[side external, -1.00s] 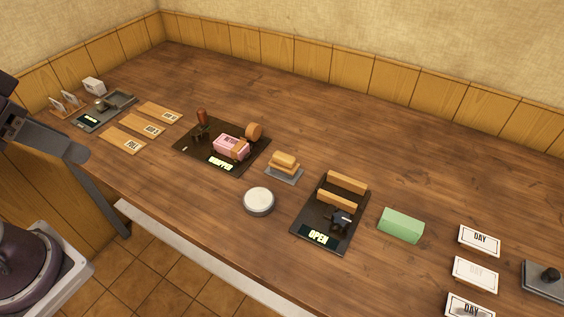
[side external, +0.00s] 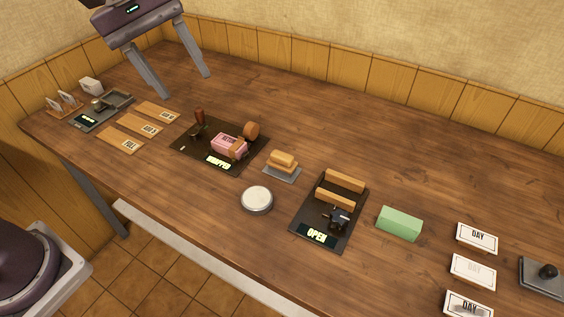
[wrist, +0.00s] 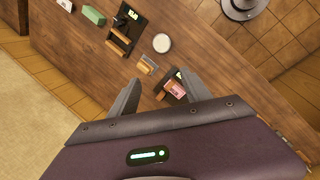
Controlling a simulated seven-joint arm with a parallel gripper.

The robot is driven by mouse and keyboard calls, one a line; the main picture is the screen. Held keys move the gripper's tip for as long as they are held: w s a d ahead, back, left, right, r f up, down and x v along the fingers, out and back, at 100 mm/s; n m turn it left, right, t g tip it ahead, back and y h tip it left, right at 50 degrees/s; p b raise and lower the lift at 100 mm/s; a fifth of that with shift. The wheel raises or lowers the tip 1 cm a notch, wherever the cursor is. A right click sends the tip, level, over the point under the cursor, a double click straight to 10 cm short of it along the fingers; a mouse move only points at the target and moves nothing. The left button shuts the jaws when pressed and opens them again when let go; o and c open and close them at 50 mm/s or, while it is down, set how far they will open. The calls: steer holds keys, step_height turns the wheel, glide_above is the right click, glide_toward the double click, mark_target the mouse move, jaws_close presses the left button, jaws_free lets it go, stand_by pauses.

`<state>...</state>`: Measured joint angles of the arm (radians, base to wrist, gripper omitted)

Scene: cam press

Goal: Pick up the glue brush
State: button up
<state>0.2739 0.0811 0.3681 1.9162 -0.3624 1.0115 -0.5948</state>
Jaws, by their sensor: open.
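I cannot single out a glue brush with certainty. At the table's left end, a grey station (side external: 101,110) with a shallow tray holds a small upright knob-like part (side external: 97,103), too small to make out. My gripper (side external: 186,86) hangs high over the back left of the table, its two grey fingers apart and pointing down with nothing between them. In the wrist view my gripper (wrist: 162,82) is also open and empty. The left-end station is not clear in the wrist view.
A small rack (side external: 64,104), a white block (side external: 91,86) and wooden strips (side external: 138,124) lie around the station.

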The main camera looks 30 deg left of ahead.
steer(key=w+d+f+n, duration=0.2)
steer(key=w+f+n, duration=0.15)
steer(key=w, duration=0.25)
steer(key=n+g+y, duration=0.2)
steer(key=n+y, duration=0.1)
steer(key=n, duration=0.2)
glide_above(282, 155)
steer(key=f, duration=2)
steer(key=shift+s, duration=0.2)
steer(key=f, duration=0.7)
steer(key=shift+w+f, duration=0.25)
jaws_close()
